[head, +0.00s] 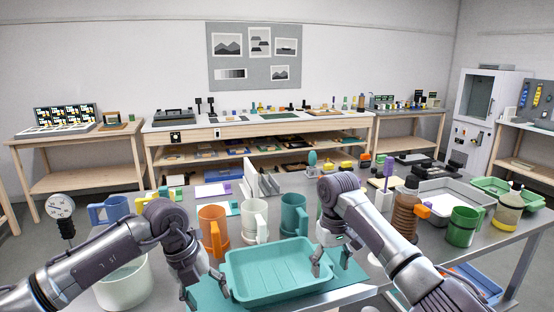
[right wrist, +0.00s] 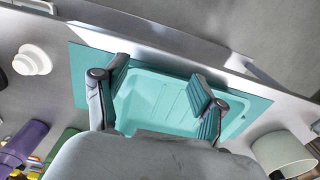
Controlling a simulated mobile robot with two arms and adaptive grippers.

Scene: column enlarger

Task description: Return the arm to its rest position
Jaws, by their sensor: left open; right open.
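Both of my arms reach in over the front of the metal table. My left gripper (head: 206,288) is open, fingers down, at the left side of a teal ribbed tray (head: 270,268). My right gripper (head: 331,262) is open at the tray's right side. In the right wrist view its two spread fingers (right wrist: 160,92) stand over the empty tray (right wrist: 150,112), with nothing between them. I cannot tell if either gripper touches the tray rim. The tray sits on a teal mat (right wrist: 84,72).
Behind the tray stand an orange jug (head: 212,230), a white jug (head: 253,222) and a teal jug (head: 293,216). A pale pot (head: 122,288) is beneath my left arm. A brown bottle (head: 404,210) and green mug (head: 463,228) stand at right, near a white tray (head: 450,192).

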